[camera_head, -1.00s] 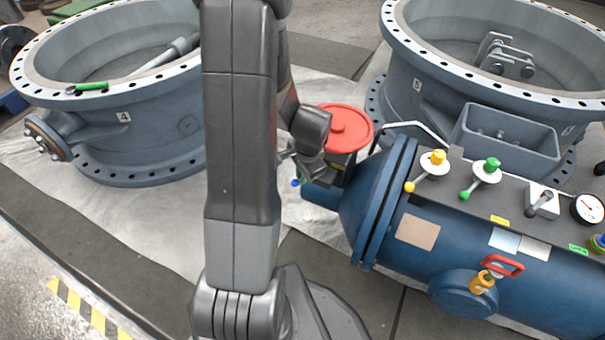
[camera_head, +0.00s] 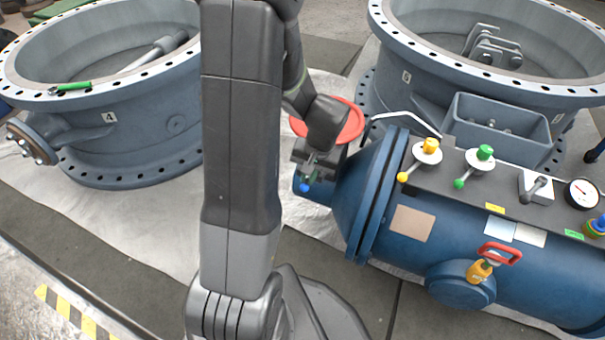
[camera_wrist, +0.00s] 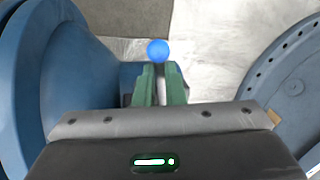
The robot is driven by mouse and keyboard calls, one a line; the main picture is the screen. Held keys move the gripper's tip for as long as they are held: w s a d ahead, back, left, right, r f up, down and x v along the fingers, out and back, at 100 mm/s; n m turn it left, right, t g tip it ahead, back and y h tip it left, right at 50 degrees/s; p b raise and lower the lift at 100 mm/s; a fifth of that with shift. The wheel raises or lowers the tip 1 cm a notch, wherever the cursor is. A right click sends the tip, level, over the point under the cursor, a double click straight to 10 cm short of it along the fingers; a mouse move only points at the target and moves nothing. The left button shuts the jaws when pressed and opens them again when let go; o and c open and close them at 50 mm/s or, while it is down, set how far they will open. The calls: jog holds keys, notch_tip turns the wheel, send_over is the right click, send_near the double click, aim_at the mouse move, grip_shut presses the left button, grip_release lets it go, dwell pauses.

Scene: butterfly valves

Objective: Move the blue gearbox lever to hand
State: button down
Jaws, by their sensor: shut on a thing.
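The gearbox lever's blue ball knob (camera_wrist: 158,51) shows at the top middle of the wrist view, just beyond my gripper's fingertips (camera_wrist: 159,80). The green fingers are close together, shut on the lever, whose shaft is mostly hidden between them. In the head view the blue knob (camera_head: 305,187) shows below my gripper (camera_head: 309,172), at the left end of the blue cylinder. The gearbox with the red handwheel (camera_head: 352,122) is partly behind my gripper and wrist.
The blue cylinder (camera_head: 375,265) carries yellow and green levers (camera_head: 428,150) and a gauge (camera_head: 581,193). A large grey valve ring marked 4 (camera_head: 140,140) stands at left, another ring (camera_head: 420,75) behind. An open grey box (camera_head: 500,135) sits behind the cylinder.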

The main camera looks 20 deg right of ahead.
jog(key=shift+s+d+n, duration=0.3)
jog(key=shift+d+n, duration=0.05)
jog(key=shift+n, duration=0.35)
jog(key=shift+s+d+n, duration=0.25)
jog(key=shift+d+n, duration=0.05)
jog(key=shift+n, duration=0.4)
jog(key=shift+g, duration=0.3)
jog(key=c, duration=1.5)
grip_release()
jog(key=shift+d, duration=0.1)
notch_tip(320, 180, up, 14)
jog(key=s+d+p, duration=0.1)
jog(key=d+p, duration=0.1)
jog(key=p, duration=0.3)
jog(key=shift+d+f, duration=0.2)
jog(key=shift+f, duration=0.05)
jog(key=shift+s, duration=0.1)
jog(key=shift+c, duration=0.2)
